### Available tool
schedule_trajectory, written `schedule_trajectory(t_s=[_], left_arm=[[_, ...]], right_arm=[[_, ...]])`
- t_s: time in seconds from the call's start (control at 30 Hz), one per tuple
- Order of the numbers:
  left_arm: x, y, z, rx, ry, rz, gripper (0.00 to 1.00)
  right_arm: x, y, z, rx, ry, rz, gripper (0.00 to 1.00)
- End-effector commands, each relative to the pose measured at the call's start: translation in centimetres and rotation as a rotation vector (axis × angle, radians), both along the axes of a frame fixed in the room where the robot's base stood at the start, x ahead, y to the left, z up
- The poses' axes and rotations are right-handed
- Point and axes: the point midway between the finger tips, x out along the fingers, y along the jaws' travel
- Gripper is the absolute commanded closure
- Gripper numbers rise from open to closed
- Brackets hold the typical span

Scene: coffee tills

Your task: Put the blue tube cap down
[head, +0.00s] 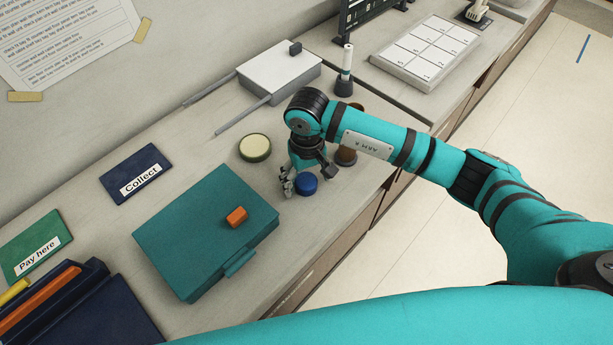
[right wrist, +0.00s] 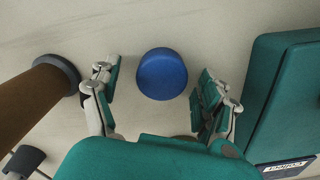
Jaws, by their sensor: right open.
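The blue tube cap (head: 306,184) rests on the counter, between the teal box and the brown cylinder. In the right wrist view the blue tube cap (right wrist: 162,74) lies just ahead of and between the two fingers, with a gap on each side. My right gripper (head: 308,183) is open over the counter at the cap and holds nothing. Its spread fingers also show in the right wrist view (right wrist: 158,88). My left gripper is not in view.
A teal box (head: 180,240) with an orange block (head: 237,217) on it stands left of the cap. A brown cylinder (right wrist: 35,100) stands close to one finger. A round cream-lidded tin (head: 255,147) sits behind. The counter's front edge is near.

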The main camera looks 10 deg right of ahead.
Motion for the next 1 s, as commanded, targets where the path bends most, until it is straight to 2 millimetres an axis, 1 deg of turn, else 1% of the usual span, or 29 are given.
schedule_trajectory(t_s=[0.03, 0.07, 0.17, 0.4, 0.5, 0.6, 0.7, 0.8, 1.0], left_arm=[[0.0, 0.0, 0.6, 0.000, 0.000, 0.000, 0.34], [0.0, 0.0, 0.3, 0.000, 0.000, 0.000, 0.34], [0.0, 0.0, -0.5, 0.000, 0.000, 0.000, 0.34], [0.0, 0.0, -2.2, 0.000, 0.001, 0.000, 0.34], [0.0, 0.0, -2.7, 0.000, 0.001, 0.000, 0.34], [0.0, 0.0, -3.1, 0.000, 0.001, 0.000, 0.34], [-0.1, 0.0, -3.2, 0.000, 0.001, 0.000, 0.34], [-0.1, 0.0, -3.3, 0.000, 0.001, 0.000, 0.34], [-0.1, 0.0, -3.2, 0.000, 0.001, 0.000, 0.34]], right_arm=[[0.0, 0.0, 0.5, 0.001, 0.001, -0.001, 0.22], [0.1, 0.0, 0.6, 0.001, -0.002, 0.000, 0.22], [0.2, 0.0, 2.0, 0.002, -0.007, 0.001, 0.22], [0.2, 0.0, 7.2, 0.000, -0.007, 0.001, 0.22], [0.1, 0.0, 9.2, 0.001, -0.006, 0.001, 0.22], [0.1, -0.1, 10.7, 0.000, -0.004, 0.000, 0.22], [0.1, 0.0, 11.6, 0.000, -0.002, 0.000, 0.22], [0.0, -0.1, 12.1, 0.000, 0.000, 0.000, 0.22], [0.0, 0.0, 12.3, 0.000, 0.001, 0.000, 0.22]])
